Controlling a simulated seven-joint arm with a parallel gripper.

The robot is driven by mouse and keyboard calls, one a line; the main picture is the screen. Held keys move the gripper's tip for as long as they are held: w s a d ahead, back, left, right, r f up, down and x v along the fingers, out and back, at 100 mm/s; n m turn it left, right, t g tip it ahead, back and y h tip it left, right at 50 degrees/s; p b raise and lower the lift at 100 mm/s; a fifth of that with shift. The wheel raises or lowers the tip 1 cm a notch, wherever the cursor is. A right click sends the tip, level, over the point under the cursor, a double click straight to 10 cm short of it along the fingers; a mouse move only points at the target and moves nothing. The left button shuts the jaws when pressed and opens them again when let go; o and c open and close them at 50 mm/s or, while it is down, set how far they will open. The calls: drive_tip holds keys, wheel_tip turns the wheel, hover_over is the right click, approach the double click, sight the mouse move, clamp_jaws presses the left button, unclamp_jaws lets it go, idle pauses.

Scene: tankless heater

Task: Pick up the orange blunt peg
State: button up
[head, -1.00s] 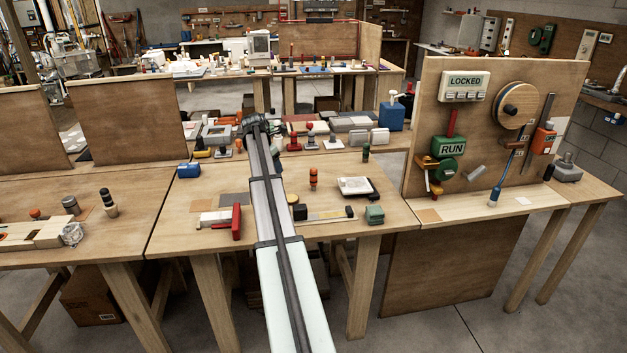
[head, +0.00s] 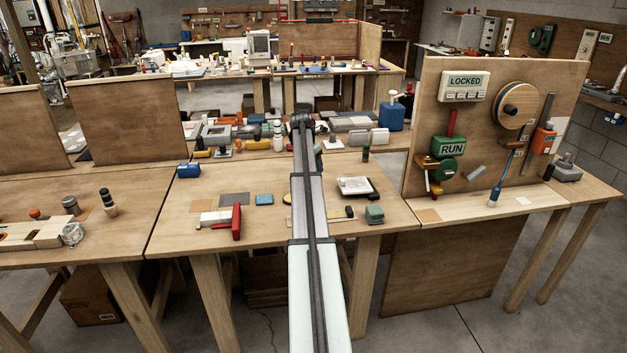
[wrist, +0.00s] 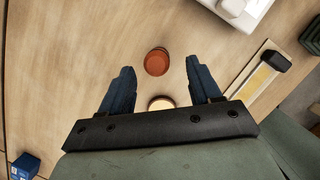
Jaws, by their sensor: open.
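The orange blunt peg (wrist: 157,61) shows in the wrist view as a rounded orange-brown top above the wooden table. In the head view my arm hides it. My gripper (wrist: 160,68) is open, with one dark blue finger on each side of the peg in the picture. Its jaws hold nothing; I cannot tell how far below the fingertips the peg is. A pale disc with an orange rim (wrist: 161,103) lies between the fingers nearer the palm, partly hidden by the black gripper bar. I cannot tell whether it belongs to the peg.
A white tray (head: 355,186) stands right of my arm, near a green box (head: 374,214). A strip with a black block (wrist: 275,61) lies to the right. Crowded items fill the back bench.

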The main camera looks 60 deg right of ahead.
drive_tip(key=shift+w+x, duration=0.2)
drive_tip(key=shift+x, duration=3.5)
drive_tip(key=shift+a, duration=0.2)
drive_tip(key=shift+c, duration=0.3)
clamp_jaws()
